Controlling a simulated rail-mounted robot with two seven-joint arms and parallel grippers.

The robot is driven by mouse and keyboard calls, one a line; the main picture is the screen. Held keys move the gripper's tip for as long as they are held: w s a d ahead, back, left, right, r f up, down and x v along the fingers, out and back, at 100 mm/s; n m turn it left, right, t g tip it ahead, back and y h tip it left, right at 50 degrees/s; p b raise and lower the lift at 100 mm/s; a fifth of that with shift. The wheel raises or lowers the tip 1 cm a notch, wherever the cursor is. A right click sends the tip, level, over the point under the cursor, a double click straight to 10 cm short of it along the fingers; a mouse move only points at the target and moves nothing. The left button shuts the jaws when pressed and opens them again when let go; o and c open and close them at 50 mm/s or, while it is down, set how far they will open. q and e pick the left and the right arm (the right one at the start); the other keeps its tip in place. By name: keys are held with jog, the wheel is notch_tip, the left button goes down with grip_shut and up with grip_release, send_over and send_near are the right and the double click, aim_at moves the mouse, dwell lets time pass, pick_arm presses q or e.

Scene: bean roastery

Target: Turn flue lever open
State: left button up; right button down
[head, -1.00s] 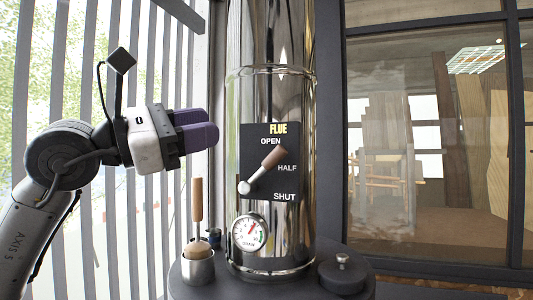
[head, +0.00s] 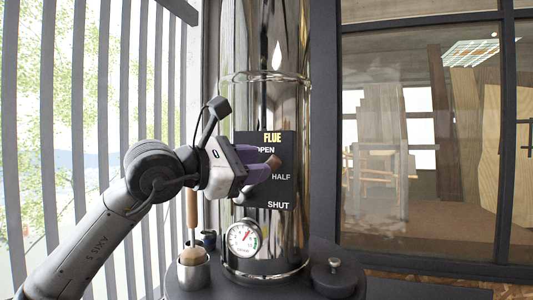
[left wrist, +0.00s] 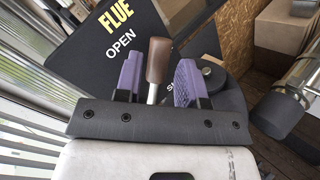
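The flue lever has a brown handle (head: 273,161) and points up and right, between the OPEN and HALF marks on the black FLUE plate (head: 284,192). Its pivot is hidden behind my left gripper in the head view. My left gripper (head: 262,168) is at the lever, in front of the plate. In the left wrist view, the brown handle (left wrist: 158,58) stands between the two purple fingers of my left gripper (left wrist: 158,80). Gaps show on both sides of it, so the gripper is open around the handle. My right gripper is in neither view.
The plate sits on a shiny metal flue pipe (head: 265,95). Below it is a round gauge (head: 243,238). A metal cup (head: 193,272) holding a wooden-handled tool stands left of the pipe. A dark knobbed lid (head: 335,279) lies to the right. White slats line the left side.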

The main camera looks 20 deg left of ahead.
pick_arm(q)
jog(key=shift+p+x, duration=0.45)
jog(key=shift+x, duration=1.15)
jog(key=shift+s, duration=0.1)
grip_shut()
